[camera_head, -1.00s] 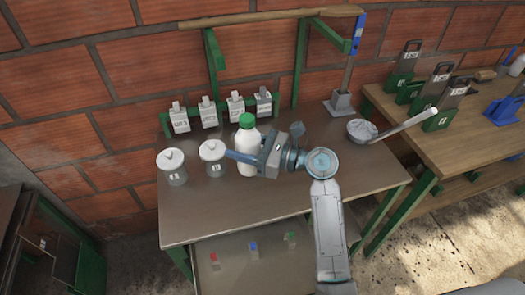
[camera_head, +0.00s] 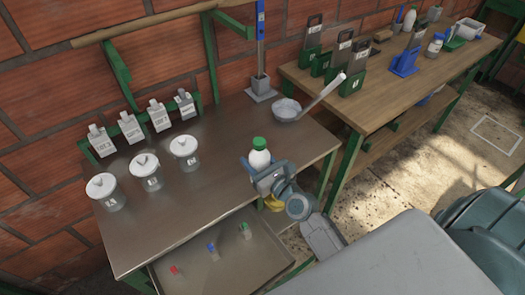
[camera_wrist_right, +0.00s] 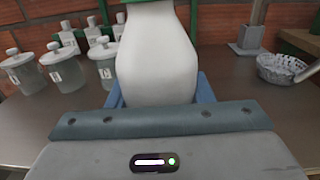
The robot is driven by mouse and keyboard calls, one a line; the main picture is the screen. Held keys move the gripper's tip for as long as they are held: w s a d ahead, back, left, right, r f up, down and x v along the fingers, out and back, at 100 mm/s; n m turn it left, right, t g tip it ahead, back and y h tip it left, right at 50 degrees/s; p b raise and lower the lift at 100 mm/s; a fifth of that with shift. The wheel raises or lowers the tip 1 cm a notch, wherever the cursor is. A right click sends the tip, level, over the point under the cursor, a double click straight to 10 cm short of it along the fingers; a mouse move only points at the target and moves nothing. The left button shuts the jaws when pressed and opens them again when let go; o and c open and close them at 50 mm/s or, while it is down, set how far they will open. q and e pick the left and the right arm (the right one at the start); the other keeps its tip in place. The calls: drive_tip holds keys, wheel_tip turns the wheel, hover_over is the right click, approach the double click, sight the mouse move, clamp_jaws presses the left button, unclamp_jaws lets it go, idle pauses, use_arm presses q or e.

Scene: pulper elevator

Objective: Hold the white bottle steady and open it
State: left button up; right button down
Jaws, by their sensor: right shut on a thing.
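The white bottle (camera_head: 260,160) is near the right front edge of the metal table in the head view. It stands about upright with its green cap (camera_head: 259,143) on. My right gripper (camera_head: 266,175) is shut around the bottle's lower body. In the right wrist view the bottle (camera_wrist_right: 157,55) fills the space between the blue fingers, and the cap is mostly cut off at the top. The bottle's base is hidden, so I cannot tell whether it touches the table. My left gripper is not in view.
Three lidded jars (camera_head: 147,172) stand on the metal table (camera_head: 200,215), with several labelled grey holders behind. A bowl with a long handle (camera_head: 286,109) lies at the back right. A tray (camera_head: 219,262) below holds small coloured pieces. A wooden table (camera_head: 375,100) with green and blue stands is to the right.

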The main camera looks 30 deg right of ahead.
drive_tip(key=shift+s+d+h, duration=0.35)
drive_tip(key=shift+d+h, duration=0.05)
drive_tip(key=shift+d, duration=0.15)
drive_tip(key=shift+w+d+m, duration=0.15)
drive_tip(key=shift+m, duration=0.15)
drive_tip(key=w+d+f+b, duration=0.1)
drive_tip(key=w+d+b, duration=0.1)
drive_tip(key=w, duration=0.2)
drive_tip(key=w+d+f+b, duration=0.2)
drive_tip(key=w, duration=0.3)
drive_tip(key=w+d+f+b, duration=0.1)
drive_tip(key=w+d+b, duration=0.1)
drive_tip(key=w, duration=0.3)
drive_tip(key=shift+w+d+f, duration=0.1)
drive_tip(key=shift+d+f, duration=0.25)
drive_tip(key=shift+f, duration=0.25)
drive_tip(key=shift+r, duration=0.1)
drive_tip(key=c, duration=0.7)
unclamp_jaws()
